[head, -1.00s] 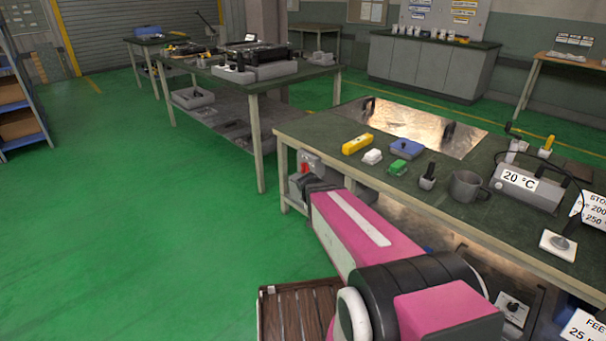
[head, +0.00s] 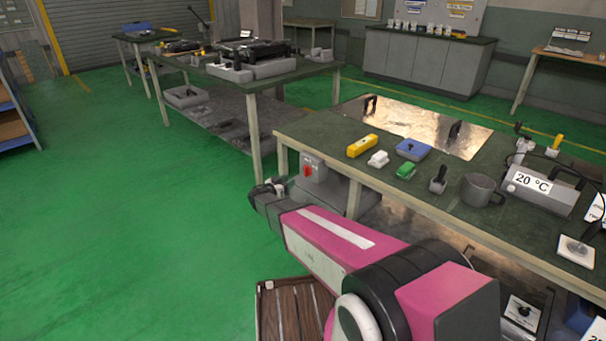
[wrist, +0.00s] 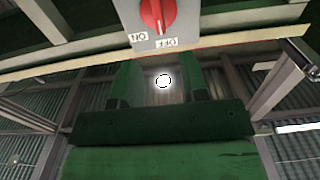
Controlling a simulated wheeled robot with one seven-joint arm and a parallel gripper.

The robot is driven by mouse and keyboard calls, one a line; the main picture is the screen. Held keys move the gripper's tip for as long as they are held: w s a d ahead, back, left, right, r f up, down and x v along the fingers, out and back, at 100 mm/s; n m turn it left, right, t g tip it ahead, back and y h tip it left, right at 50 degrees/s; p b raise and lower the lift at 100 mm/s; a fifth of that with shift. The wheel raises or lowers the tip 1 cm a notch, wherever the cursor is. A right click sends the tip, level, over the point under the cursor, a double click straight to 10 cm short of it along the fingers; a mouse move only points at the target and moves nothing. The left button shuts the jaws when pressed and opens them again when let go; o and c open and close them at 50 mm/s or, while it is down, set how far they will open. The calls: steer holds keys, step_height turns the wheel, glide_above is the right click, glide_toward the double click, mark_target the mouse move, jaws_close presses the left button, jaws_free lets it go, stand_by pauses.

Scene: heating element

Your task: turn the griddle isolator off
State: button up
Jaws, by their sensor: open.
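The isolator is a grey box (head: 314,167) with a red rotary knob (head: 307,171), at the left end of the near workbench. In the wrist view the red knob (wrist: 158,12) is at the top edge, partly cut off, above upside-down ON and OFF labels on the box (wrist: 185,20). The knob's pale line runs nearly upright; I cannot tell which label it marks. My gripper (head: 268,188) is left of the isolator in the head view, clear of the knob. In the wrist view its two fingers (wrist: 160,82) are spread apart with nothing between them.
The workbench (head: 330,128) carries a yellow block (head: 362,146), a blue box (head: 413,149), a grey mug (head: 480,190) and a heater marked 20 °C (head: 540,189). A wooden slatted crate (head: 290,310) is beside my arm. Green floor (head: 130,240) on the left is clear.

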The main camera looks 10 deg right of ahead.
mark_target(306, 171)
steer(key=x, duration=1)
steer(key=shift+d, duration=0.1)
jaws_close()
